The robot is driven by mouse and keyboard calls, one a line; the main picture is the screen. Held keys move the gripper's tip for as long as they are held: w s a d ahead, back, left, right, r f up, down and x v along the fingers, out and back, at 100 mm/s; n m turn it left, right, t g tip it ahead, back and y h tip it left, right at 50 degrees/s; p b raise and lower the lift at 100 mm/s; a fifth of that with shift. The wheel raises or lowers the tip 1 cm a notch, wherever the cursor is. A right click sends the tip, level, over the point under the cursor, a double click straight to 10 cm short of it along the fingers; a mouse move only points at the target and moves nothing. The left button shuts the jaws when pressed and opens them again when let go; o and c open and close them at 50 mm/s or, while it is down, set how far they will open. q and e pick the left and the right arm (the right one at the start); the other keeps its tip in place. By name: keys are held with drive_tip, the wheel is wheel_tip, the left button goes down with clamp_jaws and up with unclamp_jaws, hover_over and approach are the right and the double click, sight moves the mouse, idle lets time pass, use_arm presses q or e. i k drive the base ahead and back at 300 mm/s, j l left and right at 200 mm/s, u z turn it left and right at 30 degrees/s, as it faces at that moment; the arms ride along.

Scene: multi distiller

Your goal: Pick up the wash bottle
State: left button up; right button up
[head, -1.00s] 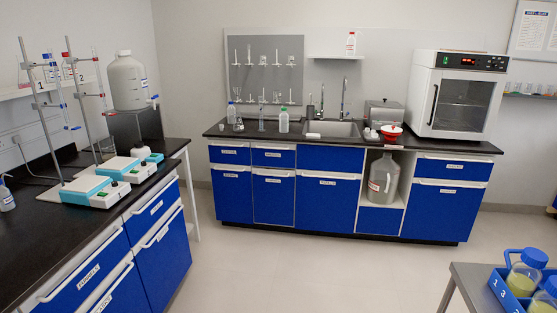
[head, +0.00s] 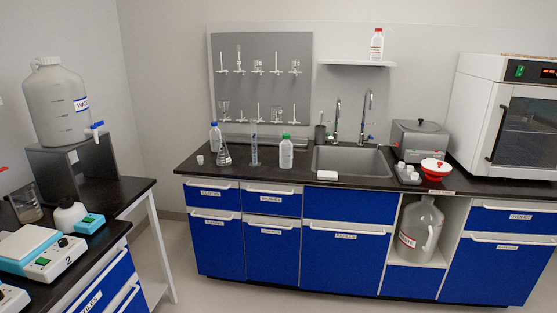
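No bottle in view can be named as the wash bottle with certainty. On the sink counter stand a clear bottle with a green cap (head: 286,154) and, further left and back, a bottle with a blue cap (head: 215,138). A white bottle with a red top (head: 377,46) stands on the wall shelf. A small white rounded vessel (head: 70,215) sits on the left bench, too small to make out. Neither gripper is in view.
The left bench holds a large water container (head: 58,105) on a dark stand (head: 72,170) and a stirrer (head: 40,250). The sink counter (head: 262,177) also holds a flask (head: 224,154), cylinder (head: 254,152), sink (head: 350,160) and oven (head: 520,115). Bare floor (head: 190,285) lies between.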

sight(287, 147)
drive_tip(key=i, duration=0.95)
drive_tip(key=i+l+u, duration=0.15)
drive_tip(key=i, duration=0.8)
